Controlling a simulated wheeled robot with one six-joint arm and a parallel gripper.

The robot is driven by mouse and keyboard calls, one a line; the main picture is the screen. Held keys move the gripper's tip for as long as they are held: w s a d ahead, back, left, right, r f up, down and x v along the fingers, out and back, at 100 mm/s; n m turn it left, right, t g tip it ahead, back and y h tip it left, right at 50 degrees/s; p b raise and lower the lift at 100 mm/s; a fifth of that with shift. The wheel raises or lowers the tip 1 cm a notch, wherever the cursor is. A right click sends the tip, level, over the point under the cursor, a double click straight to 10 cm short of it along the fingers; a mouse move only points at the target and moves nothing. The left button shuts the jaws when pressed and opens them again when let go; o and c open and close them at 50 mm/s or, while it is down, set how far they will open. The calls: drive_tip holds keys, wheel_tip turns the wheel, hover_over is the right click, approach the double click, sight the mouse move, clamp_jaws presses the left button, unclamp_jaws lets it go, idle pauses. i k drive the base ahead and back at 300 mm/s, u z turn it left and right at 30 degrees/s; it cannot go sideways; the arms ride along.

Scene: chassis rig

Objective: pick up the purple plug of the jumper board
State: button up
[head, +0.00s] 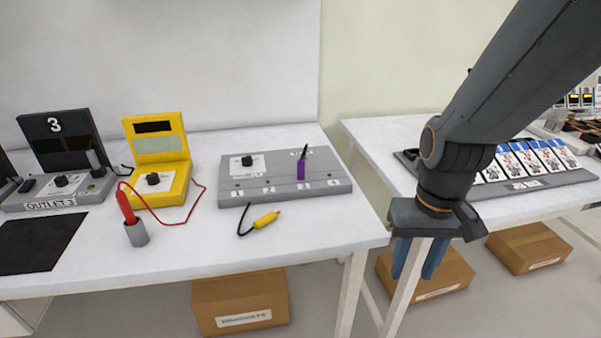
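The purple plug (301,169) stands upright on the grey jumper board (270,194), above the printed 3, with a short dark lead at its top. A yellow plug (266,219) with a black lead lies on the table in front of the board. My gripper (417,262) hangs to the right of the board, past the table's right edge and in front of the second table. Its blue fingers point down with a gap between them, and nothing shows in the gap.
A yellow meter (158,152) with a red probe (125,206) in a grey holder stands left of the board. A black device labelled OUTLET 3 (62,150) is farther left. The second table holds a tray of cards (533,158). Cardboard boxes (240,304) sit on the floor.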

sight(300, 164)
drive_tip(key=z, duration=1.9)
drive_tip(key=k, duration=1.15)
drive_tip(key=u, duration=1.75)
drive_tip(key=i, duration=1)
